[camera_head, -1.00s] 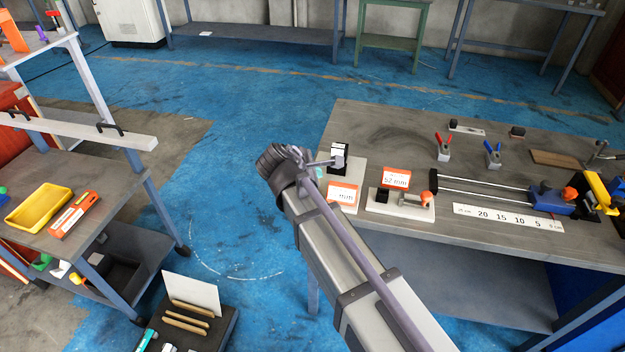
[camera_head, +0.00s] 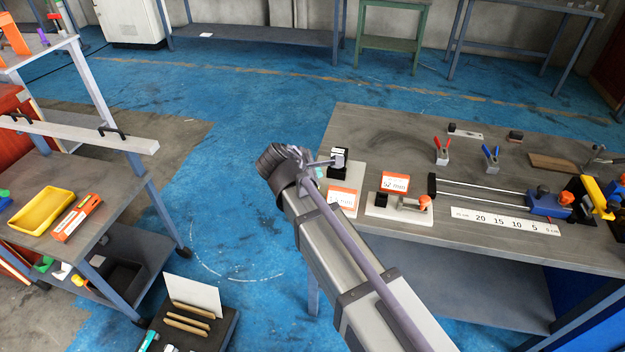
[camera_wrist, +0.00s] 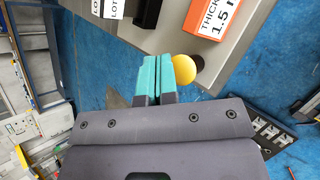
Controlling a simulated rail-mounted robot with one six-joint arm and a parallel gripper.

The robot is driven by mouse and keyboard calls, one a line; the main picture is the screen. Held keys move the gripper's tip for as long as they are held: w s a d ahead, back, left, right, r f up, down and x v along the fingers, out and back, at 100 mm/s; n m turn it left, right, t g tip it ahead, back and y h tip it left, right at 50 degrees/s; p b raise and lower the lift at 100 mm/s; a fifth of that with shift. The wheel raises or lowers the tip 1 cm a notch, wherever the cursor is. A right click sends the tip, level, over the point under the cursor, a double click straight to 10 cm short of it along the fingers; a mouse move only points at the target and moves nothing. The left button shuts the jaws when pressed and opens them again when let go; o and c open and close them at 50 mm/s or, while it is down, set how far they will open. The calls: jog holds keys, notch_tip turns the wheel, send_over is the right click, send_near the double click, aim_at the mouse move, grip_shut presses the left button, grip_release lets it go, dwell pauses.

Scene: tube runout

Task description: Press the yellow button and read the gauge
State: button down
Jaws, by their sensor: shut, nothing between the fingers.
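In the wrist view the yellow button (camera_wrist: 187,70) is a round knob with a dark part behind it, at the edge of a grey plate (camera_wrist: 220,65). My gripper (camera_wrist: 153,76) has teal fingers pressed together, empty, with their tips just left of the button. I cannot tell whether they touch it. In the head view my gripper (camera_head: 320,173) is mostly hidden by my wrist, close to a small black-and-white device (camera_head: 339,158) on the workbench (camera_head: 400,130). The button is not clear there. I cannot make out a gauge reading.
An orange-and-white card (camera_wrist: 216,16) with thickness text lies beside the button. On the bench are a "52 mm" card (camera_head: 395,184), a small clamp fixture (camera_head: 400,203), a ruler (camera_head: 505,221) and red-handled pliers (camera_head: 442,150). The bench's left edge is close to my arm.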

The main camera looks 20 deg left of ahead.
notch_tip(320, 180, up, 5)
jog(key=p, duration=0.5)
jog(key=shift+r, duration=0.15)
dwell(0.7)
jog(key=s+d+f+m+g+y, duration=0.1)
jog(key=s+d+m+g, duration=0.2)
jog(key=d+m, duration=0.4)
jog(key=s+d+f+m+g+y+p, duration=0.1)
jog(key=s+d+m, duration=0.4)
jog(key=d, duration=1.1)
jog(key=s+d+f+m+g+y+p, duration=0.1)
jog(key=s+d+m+g, duration=0.3)
jog(key=d+m, duration=0.6)
jog(key=d, duration=0.2)
jog(key=shift+s+d+f+m+g, duration=0.2)
jog(key=shift+s+d+m+g, duration=0.05)
jog(key=shift+d+m+g, duration=0.05)
